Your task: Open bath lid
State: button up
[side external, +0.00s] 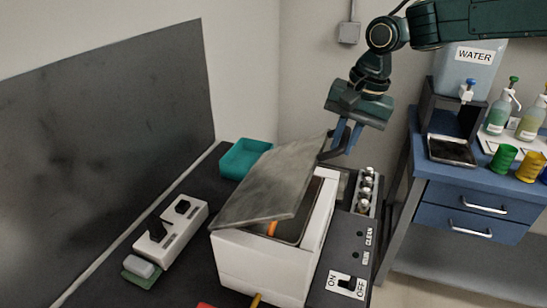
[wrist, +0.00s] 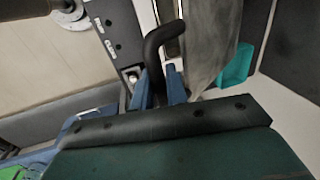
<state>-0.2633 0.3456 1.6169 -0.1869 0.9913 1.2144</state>
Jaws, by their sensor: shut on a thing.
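The bath (side external: 262,262) is a white box on the dark bench. Its grey lid (side external: 268,185) is tilted up, with the right side raised and the left side low over the box. Part of the dark opening shows under the lid, with something orange inside. My gripper (side external: 341,150) is at the raised right side of the lid, shut on the dark lid handle. In the wrist view the handle (wrist: 160,42) is a black curved bar between my blue fingers (wrist: 160,88). The lid (wrist: 207,45) hangs just right of it.
A control panel (side external: 352,258) with ON/OFF and CLEAN labels sits right of the bath. A teal tray (side external: 243,158) is behind, a white switch unit (side external: 172,230) left. A blue cabinet (side external: 470,205) with a water tank (side external: 467,68) stands right, across a gap.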

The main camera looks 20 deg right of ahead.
jog(key=shift+w+a+r, duration=0.15)
dwell(0.3)
jog(key=shift+w+a+r+t+y, duration=0.15)
jog(key=shift+w+a+r, duration=0.2)
jog(key=shift+r, duration=0.3)
jog(key=shift+w+a+r+t+y, duration=0.15)
jog(key=shift+w+a+r, duration=0.2)
jog(key=shift+r, duration=0.3)
jog(key=shift+a+r, duration=0.1)
jog(key=shift+w+a+r, duration=0.75)
jog(key=shift+w+r, duration=0.1)
jog(key=shift+r, duration=0.2)
jog(key=shift+w+a+r+t+y, duration=0.4)
jog(key=shift+w+a+r, duration=0.55)
jog(key=shift+w+a, duration=0.05)
